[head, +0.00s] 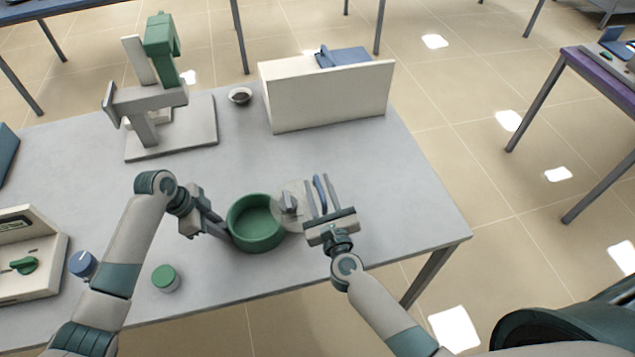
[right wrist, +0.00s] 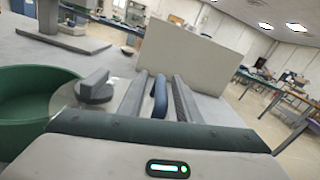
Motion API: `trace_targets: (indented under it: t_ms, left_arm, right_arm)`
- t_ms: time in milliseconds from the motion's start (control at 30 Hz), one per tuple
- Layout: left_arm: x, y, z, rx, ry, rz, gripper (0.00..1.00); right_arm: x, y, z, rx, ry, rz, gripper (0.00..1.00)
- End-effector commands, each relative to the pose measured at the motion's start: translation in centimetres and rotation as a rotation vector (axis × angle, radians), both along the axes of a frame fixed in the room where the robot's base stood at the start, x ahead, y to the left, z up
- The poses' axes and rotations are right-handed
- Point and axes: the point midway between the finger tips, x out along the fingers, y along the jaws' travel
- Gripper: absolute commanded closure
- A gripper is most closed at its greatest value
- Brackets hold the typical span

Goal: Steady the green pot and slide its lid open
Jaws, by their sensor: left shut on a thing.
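The green pot (head: 240,238) stands on the grey table, its inside mostly uncovered. My left gripper (head: 224,230) is shut on the pot's left wall. The clear, round lid (head: 281,217) with a grey knob (head: 289,203) is at the pot's right side and seems to overlap its right rim. My right gripper (head: 320,192) is open to the right of the knob, its fingers pointing away from me. A slim blue thing shows between its fingers with gaps on both sides. In the right wrist view the knob (right wrist: 96,87) is outside the fingers, left of them.
A white box-like stand (head: 330,98) and a small dark bowl (head: 240,96) are at the back. A green and white microscope-like device (head: 150,105) stands back left. A green-capped jar (head: 165,278) and a blue-topped one (head: 82,264) are at front left. The table's right side is clear.

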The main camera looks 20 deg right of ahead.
Motion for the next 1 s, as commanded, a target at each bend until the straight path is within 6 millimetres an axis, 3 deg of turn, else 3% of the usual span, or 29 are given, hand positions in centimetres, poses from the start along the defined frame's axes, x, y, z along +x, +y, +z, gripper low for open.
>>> trace_targets:
  t_ms: [1000]
  left_arm:
    - [-0.1,-0.2,0.0,-0.002,0.001,-0.003,1.0]
  right_arm:
    - [-6.8,0.1,0.0,-0.001,0.001,0.001,0.69]
